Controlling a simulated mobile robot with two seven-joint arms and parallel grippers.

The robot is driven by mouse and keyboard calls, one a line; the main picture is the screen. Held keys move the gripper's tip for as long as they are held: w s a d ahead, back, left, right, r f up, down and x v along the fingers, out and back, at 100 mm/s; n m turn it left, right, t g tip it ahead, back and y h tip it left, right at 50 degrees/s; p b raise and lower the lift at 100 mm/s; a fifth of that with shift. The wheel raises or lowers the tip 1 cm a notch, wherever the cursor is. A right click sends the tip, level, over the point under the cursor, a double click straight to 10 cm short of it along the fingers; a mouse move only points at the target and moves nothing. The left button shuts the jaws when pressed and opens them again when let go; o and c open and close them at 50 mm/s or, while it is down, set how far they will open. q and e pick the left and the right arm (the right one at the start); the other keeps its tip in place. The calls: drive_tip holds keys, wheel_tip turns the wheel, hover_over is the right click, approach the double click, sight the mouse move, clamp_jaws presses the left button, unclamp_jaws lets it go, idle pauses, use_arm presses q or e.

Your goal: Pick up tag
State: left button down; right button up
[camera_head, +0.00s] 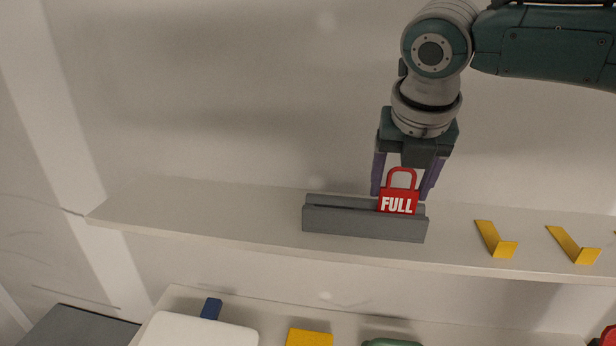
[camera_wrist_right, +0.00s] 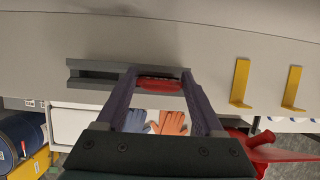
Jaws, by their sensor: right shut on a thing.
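The tag (camera_head: 398,203) is red, shaped like a padlock, and marked "FULL". It stands upright at the right part of a grey slotted holder (camera_head: 350,222) on the shelf. My right gripper (camera_head: 402,192) comes down from above with its purple fingers on either side of the tag, shut on it. In the right wrist view the tag (camera_wrist_right: 159,84) shows as a red strip between the fingertips, in front of the grey holder (camera_wrist_right: 95,74). Whether its lower edge still sits in the slot is hidden. My left gripper is not in view.
Below are a white object (camera_head: 195,331), a yellow block (camera_head: 309,338) and a green item (camera_head: 391,342).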

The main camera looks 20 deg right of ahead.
drive_tip(key=c, duration=0.5)
drive_tip(key=shift+c, duration=0.2)
